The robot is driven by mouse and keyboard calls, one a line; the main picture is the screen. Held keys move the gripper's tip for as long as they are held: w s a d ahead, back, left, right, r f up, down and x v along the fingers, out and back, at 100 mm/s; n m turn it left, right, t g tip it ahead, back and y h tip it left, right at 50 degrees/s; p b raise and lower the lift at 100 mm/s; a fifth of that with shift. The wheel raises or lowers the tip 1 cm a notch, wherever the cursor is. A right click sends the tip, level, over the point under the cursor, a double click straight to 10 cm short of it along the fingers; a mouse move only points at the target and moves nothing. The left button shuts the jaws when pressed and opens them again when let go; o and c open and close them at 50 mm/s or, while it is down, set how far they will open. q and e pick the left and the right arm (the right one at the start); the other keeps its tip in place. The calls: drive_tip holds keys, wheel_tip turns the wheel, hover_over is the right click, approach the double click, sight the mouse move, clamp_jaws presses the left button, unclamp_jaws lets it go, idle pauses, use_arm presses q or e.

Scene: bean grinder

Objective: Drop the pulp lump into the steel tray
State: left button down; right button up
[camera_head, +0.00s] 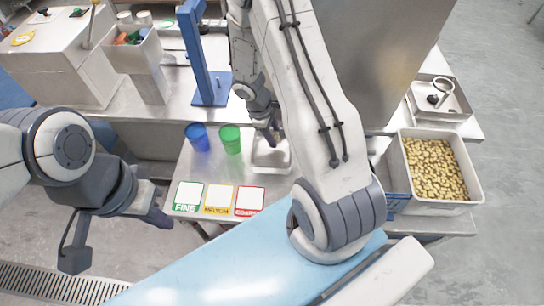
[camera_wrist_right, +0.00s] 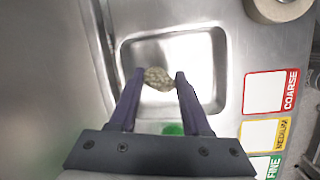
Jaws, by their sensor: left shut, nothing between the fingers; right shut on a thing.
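The pulp lump (camera_wrist_right: 158,79) is a small brownish-grey, rough piece between the fingertips of my right gripper (camera_wrist_right: 158,76) in the wrist view. That gripper is shut on it, above the steel tray (camera_wrist_right: 221,62), a shallow rounded-square basin. In the head view the tray (camera_head: 283,165) is on the metal table, partly hidden by my right arm. My right gripper (camera_head: 268,130) shows over its far edge there; the lump cannot be made out. My left gripper (camera_head: 160,216) is shut and empty, at the table's left front edge, away from the tray.
A blue cup (camera_head: 198,137) and a green cup (camera_head: 230,140) stand left of the tray. FINE (camera_head: 188,196), MEDIUM (camera_head: 219,200) and COARSE (camera_head: 250,200) cards lie in front. A blue stand (camera_head: 198,60) rises behind. A bin of yellowish chunks (camera_head: 437,170) is at right.

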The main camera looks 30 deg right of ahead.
drive_tip(key=shift+f, duration=0.1)
drive_tip(key=o, duration=1)
drive_tip(key=shift+o, duration=0.2)
drive_tip(key=v, duration=1)
drive_tip(key=shift+r+p, duration=0.25)
drive_tip(key=shift+p, duration=0.05)
drive_tip(key=shift+a, duration=0.15)
drive_tip(key=s+a+r+t+y, duration=0.1)
drive_tip(key=s+a+r, duration=0.1)
drive_tip(key=a+r, duration=0.3)
drive_tip(key=s+a+r, duration=0.2)
drive_tip(key=s+a, duration=0.1)
drive_tip(key=a, duration=0.4)
drive_tip(key=s+a+r+y, duration=0.1)
drive_tip(key=s+a+r, duration=0.2)
drive_tip(key=s+a, duration=0.2)
drive_tip(key=s+a+r+y, duration=0.2)
drive_tip(key=s+a, duration=0.3)
drive_tip(key=s, duration=0.5)
drive_tip(key=shift+r+m, duration=0.3)
drive_tip(key=shift+r, duration=0.3)
